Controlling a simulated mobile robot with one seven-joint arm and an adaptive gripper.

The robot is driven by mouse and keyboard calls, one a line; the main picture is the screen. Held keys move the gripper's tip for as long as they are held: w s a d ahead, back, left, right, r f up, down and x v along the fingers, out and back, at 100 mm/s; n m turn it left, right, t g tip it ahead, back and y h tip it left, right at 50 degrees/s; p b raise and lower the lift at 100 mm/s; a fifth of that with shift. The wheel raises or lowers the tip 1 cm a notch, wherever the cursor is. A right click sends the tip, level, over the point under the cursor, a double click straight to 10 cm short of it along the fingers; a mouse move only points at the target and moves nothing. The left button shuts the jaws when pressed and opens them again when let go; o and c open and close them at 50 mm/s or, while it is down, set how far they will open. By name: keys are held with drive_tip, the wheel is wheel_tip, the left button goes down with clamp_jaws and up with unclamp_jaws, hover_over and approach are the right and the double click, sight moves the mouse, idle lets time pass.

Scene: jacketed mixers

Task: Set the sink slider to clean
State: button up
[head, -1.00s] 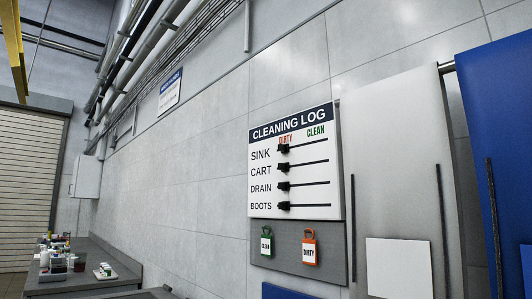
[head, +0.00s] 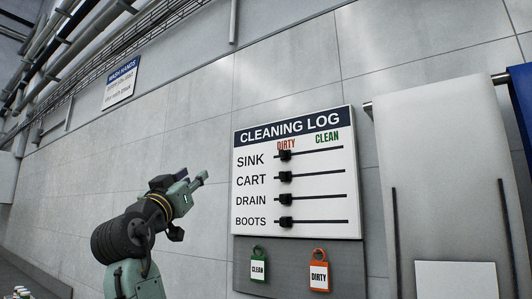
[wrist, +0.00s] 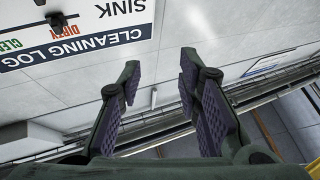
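The cleaning log board (head: 258,152) hangs on the wall in the head view, with DIRTY and CLEAN columns. The black sink slider (head: 285,155) sits on the top track, at the left end under DIRTY. My gripper (head: 203,179) is left of the board in the head view, apart from it. In the wrist view my gripper (wrist: 160,70) has its fingers spread with nothing between them. The board (wrist: 95,42) appears upside down at upper left there, with the sink slider (wrist: 57,20) near its edge.
The cart, drain and boots sliders also sit at the DIRTY end. Below hang a green CLEAN tag (head: 258,267) and an orange DIRTY tag (head: 319,272). A grey-white panel (head: 440,150) stands right of the board.

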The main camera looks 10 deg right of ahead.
sight(280, 152)
drive_tip(key=s+d+r+m+g+h, duration=0.1)
drive_tip(key=d+r+m+g+h, duration=0.15)
drive_tip(key=d, duration=0.45)
drive_tip(key=s+d+r+m+g+h, duration=0.2)
drive_tip(key=d+m+g+h, duration=0.15)
drive_tip(key=d, duration=0.45)
drive_tip(key=p+x, duration=0.5)
drive_tip(key=x, duration=0.4)
drive_tip(key=shift+w+r, duration=0.2)
drive_tip(key=shift+w, duration=0.05)
drive_tip(key=shift+w+d+p, duration=0.35)
drive_tip(key=shift+w+p, duration=0.05)
drive_tip(key=shift+c, duration=0.4)
clamp_jaws()
